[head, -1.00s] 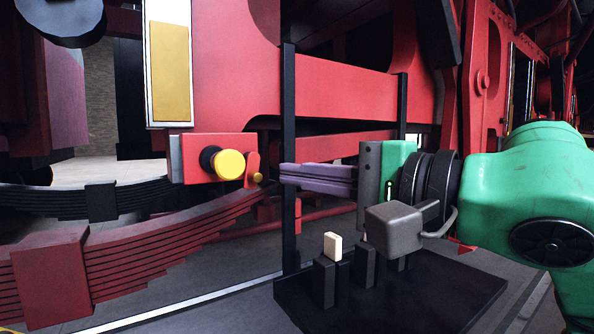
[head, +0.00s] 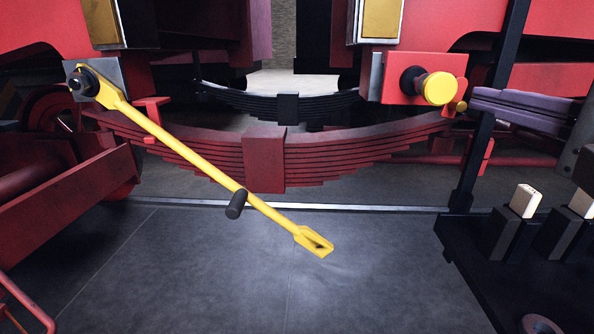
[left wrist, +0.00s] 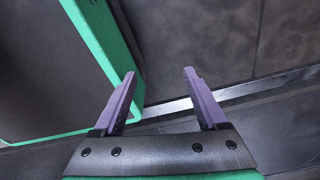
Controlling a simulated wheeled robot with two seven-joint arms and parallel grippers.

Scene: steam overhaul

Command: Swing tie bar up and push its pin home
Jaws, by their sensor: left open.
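The yellow tie bar (head: 190,157) slopes down to the right from its pivot on a grey block at the left in the head view. Its slotted free end (head: 315,242) hangs low over the floor, and a black handle (head: 236,204) sticks out along it. The pin with a yellow knob (head: 440,88) stands out of a red block (head: 395,72) at upper right. My right gripper (head: 474,98) has purple fingers just right of the knob, apart from the bar; its finger gap is unclear. My left gripper (left wrist: 160,74) is open and empty in the left wrist view, outside the head view.
A black stand (head: 460,250) with dark posts and pale blocks (head: 525,200) is at lower right. A dark upright post (head: 487,110) stands near my right fingers. A red leaf spring (head: 330,160) lies behind the bar. The floor below the bar is clear.

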